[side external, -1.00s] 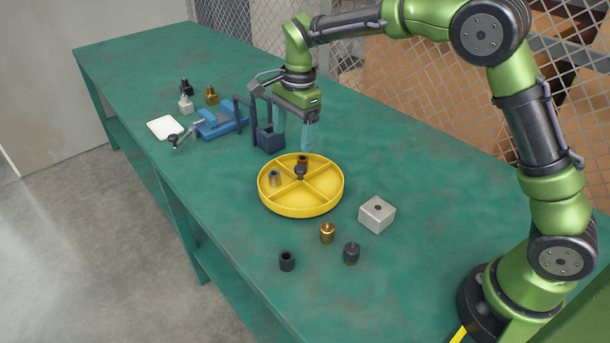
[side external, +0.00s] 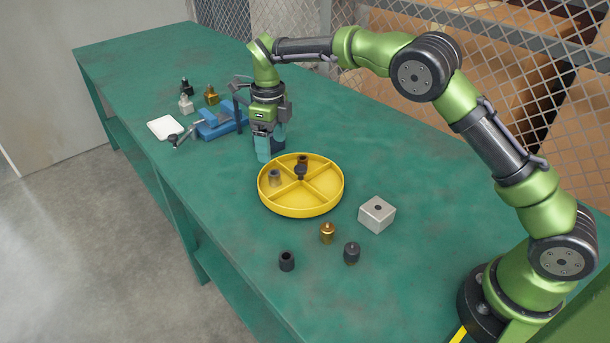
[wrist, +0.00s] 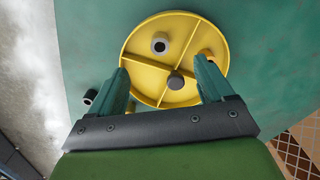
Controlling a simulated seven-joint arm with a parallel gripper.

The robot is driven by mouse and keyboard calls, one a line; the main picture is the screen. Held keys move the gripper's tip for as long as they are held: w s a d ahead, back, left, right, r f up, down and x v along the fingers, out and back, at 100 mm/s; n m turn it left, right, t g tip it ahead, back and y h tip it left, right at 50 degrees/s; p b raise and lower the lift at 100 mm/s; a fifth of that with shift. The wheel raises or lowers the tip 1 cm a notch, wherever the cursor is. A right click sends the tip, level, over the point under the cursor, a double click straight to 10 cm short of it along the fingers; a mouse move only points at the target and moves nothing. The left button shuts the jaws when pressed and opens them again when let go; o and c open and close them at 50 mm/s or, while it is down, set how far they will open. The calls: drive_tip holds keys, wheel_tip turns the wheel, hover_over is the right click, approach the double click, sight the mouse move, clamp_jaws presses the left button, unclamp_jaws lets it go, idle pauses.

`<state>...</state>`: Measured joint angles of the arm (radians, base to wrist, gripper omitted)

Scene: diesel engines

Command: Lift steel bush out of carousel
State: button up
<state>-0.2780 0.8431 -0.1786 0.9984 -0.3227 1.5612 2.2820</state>
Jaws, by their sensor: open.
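The yellow carousel (side external: 313,202) is a round tray with crossing dividers and a dark centre knob (side external: 300,172). The grey steel bush (side external: 275,178) stands upright in its left compartment; in the wrist view the bush (wrist: 160,43) shows its open bore. A darker brownish bush (side external: 302,160) stands in the far compartment; in the wrist view it is mostly hidden by a finger. My gripper (side external: 268,152) is open and empty, above and behind the carousel's far left side. In the wrist view its fingers (wrist: 163,72) are spread wide, with the knob showing between them.
A dark bush (side external: 286,261), a brass part (side external: 327,233), a dark part (side external: 351,253) and a pale block with a hole (side external: 377,214) stand in front of the carousel. A blue vice-like fixture (side external: 217,123) and a white plate (side external: 165,128) lie to the left. A dark blue stand is partly behind my gripper.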

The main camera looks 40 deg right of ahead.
sight(274, 173)
drive_tip(key=shift+f, duration=3.75)
clamp_jaws()
drive_tip(key=shift+r, duration=0.15)
drive_tip(key=shift+r, duration=2.9)
